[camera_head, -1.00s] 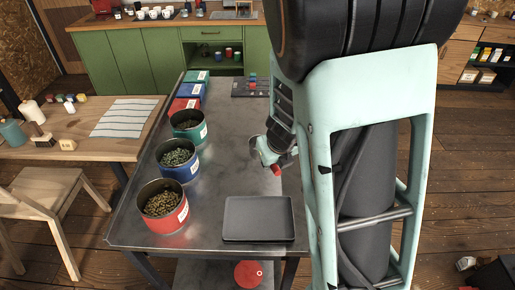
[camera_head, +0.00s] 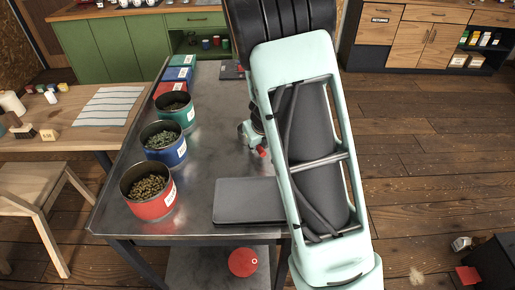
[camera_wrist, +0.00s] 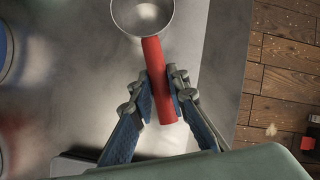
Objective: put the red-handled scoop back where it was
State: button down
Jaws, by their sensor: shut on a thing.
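The red-handled scoop (camera_wrist: 153,60) shows in the wrist view with its round metal bowl at the top. My gripper (camera_wrist: 160,92) is shut on its red handle, one finger on each side. Three open bean tins stand along the table's left side: red (camera_head: 160,208), blue (camera_head: 172,157) and green (camera_head: 187,121). Whether the scoop touches the table I cannot tell.
A flat dark tray (camera_head: 240,200) lies at the table's near edge. A dark flat item (camera_head: 231,71) lies at the far end. A wooden table with a striped cloth (camera_head: 106,107) is at left. The middle of the metal table is clear.

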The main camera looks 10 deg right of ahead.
jog(key=shift+f, duration=0.2)
jog(key=c, duration=1.9)
grip_release()
jog(key=shift+r, duration=0.1)
jog(key=p+v, duration=0.6)
jog(key=v, duration=0.6)
jog(key=shift+r, duration=0.2)
